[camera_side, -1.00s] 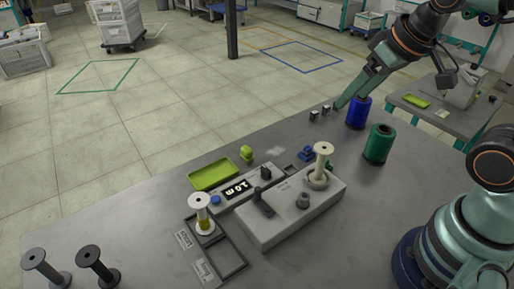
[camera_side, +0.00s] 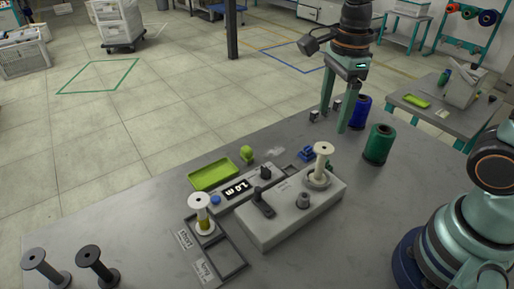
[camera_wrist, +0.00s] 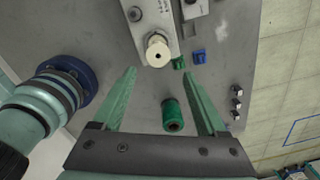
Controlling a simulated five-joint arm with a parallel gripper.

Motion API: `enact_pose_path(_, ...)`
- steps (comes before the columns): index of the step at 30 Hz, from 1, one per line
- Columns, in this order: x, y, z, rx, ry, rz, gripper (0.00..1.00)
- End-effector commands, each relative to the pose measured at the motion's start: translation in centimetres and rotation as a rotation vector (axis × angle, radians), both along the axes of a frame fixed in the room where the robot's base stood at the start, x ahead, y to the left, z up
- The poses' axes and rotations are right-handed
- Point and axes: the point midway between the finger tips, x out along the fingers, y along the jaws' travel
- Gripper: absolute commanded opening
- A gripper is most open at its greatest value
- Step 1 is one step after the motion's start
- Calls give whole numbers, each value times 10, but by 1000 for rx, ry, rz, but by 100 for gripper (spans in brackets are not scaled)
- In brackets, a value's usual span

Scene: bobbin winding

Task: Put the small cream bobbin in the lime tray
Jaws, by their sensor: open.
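A cream bobbin (camera_side: 323,149) stands upright on the grey winding machine (camera_side: 270,234). It also shows in the wrist view (camera_wrist: 158,50). A pale bobbin (camera_side: 199,200) with yellow thread stands upright in the frame marked "short". I cannot tell for sure which is the small one. The lime tray (camera_side: 213,174) looks empty and lies flat behind the machine's left end. My gripper (camera_side: 337,117) is open and empty, fingers down, above the table's back edge, behind and right of the machine. In the wrist view my gripper (camera_wrist: 160,68) has its fingers wide apart.
A green spool (camera_side: 379,145) and a blue spool (camera_side: 360,112) stand close to my gripper. Small dark blocks (camera_wrist: 237,91) and a blue part (camera_side: 307,153) lie near. Two dark bobbins (camera_side: 92,262) stand front left. The table's front middle is clear.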

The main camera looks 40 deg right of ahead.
Motion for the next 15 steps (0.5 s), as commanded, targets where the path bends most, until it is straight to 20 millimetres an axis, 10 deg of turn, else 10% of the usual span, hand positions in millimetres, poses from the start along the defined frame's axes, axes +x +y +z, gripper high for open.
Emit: enact_pose_path(15, 1, 4, -19, -2, 40, -174, 75)
